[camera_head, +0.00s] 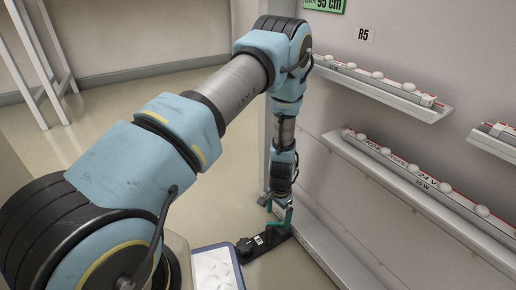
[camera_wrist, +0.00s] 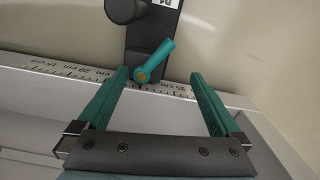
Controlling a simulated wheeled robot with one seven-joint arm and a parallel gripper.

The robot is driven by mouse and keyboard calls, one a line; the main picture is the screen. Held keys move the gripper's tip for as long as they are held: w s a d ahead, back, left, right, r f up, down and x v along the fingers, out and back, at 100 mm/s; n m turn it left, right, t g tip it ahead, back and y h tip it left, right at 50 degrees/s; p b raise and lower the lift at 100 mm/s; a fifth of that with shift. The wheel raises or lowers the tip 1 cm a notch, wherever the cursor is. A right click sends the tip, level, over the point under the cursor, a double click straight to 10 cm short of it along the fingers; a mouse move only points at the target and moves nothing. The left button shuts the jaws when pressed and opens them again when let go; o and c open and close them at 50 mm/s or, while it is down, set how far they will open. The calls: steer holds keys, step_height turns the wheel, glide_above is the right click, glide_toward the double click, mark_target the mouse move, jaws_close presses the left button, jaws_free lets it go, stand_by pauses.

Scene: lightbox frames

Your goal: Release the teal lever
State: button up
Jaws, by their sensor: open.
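The teal lever (camera_wrist: 158,58) is a short handle with an orange-yellow pivot, on a black plate (camera_wrist: 150,36) in the wrist view. It slants up and right from its pivot. My gripper (camera_wrist: 159,76) is open, with one teal finger on each side of the lever's lower end and a gap on both sides. No contact shows. In the head view my gripper (camera_head: 279,214) hangs over the black fixture (camera_head: 262,241) near the foot of the shelf wall. The lever cannot be told from the teal fingers there.
A black round knob (camera_wrist: 124,10) stands on the plate above the lever. A centimetre scale (camera_wrist: 68,70) runs along the pale edge below it. Shelves with light strips (camera_head: 385,82) line the right wall. A blue-rimmed white tray (camera_head: 238,262) lies left of the fixture.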

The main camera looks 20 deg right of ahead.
steer(key=shift+w+d+f+m+b, duration=0.1)
steer(key=shift+f+m+b, duration=0.05)
steer(key=shift+m+b, duration=0.35)
steer(key=shift+d+f+m+b, duration=0.1)
steer(key=shift+m+b, duration=0.25)
steer(key=shift+m, duration=0.15)
steer(key=w+a+r+n+p, duration=0.1)
steer(key=r+p, duration=0.7)
steer(key=r, duration=0.8)
steer(key=w+a+r+n+p, duration=0.2)
steer(key=a+r+p, duration=0.3)
steer(key=r, duration=1)
steer(key=shift+w+a+r+p, duration=0.3)
steer(key=shift+w+r+p, duration=0.15)
steer(key=shift+p, duration=1.3)
